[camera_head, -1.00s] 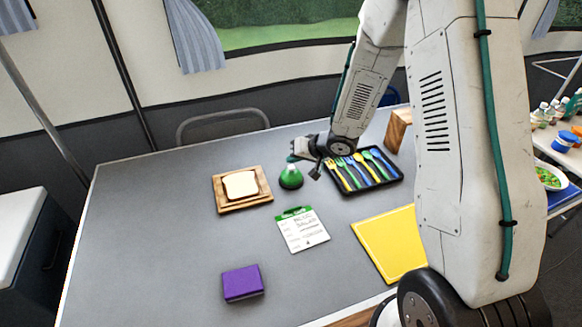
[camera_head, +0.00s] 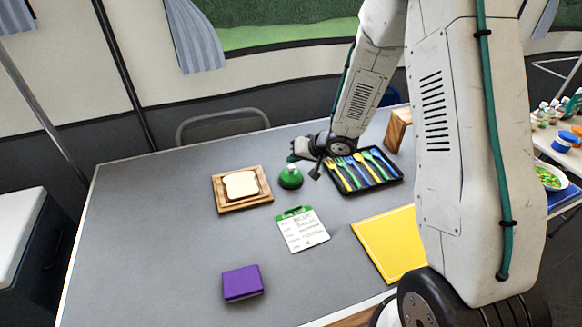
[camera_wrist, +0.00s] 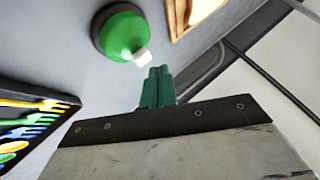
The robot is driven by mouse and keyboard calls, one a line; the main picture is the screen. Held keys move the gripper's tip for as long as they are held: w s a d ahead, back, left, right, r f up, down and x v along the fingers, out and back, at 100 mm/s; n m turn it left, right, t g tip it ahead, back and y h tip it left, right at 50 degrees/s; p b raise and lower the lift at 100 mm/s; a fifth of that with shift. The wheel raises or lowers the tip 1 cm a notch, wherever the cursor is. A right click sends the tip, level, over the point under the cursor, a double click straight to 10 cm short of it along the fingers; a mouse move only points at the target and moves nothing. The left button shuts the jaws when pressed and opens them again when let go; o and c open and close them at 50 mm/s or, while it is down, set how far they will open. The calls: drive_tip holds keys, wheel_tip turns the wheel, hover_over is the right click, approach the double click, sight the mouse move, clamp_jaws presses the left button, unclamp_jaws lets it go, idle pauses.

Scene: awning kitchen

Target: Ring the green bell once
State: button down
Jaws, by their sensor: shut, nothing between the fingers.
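The green bell (camera_head: 290,178) stands upright on the grey table, between the bread board and the cutlery tray. In the wrist view the bell (camera_wrist: 122,34) is a green dome with a pale knob on top. My gripper (camera_head: 293,157) is just above the bell in the head view. In the wrist view its green fingers (camera_wrist: 157,84) are together and empty, with their tips close to the knob. I cannot tell whether they touch it.
A slice of bread on a wooden board (camera_head: 262,199) lies left of the bell. A black cutlery tray (camera_head: 348,190) is close on the right. A clipboard (camera_head: 297,245), a yellow board (camera_head: 390,243) and a purple block (camera_head: 242,283) lie nearer. The table's left side is clear.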

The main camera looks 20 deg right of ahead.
sight(294, 168)
drive_tip(key=shift+f, duration=0.1)
idle(0.5)
drive_tip(key=shift+f, duration=0.35)
drive_tip(key=shift+f, duration=0.5)
idle(0.6)
drive_tip(key=shift+r, duration=0.95)
drive_tip(key=shift+r, duration=0.1)
drive_tip(key=shift+r, duration=2.4)
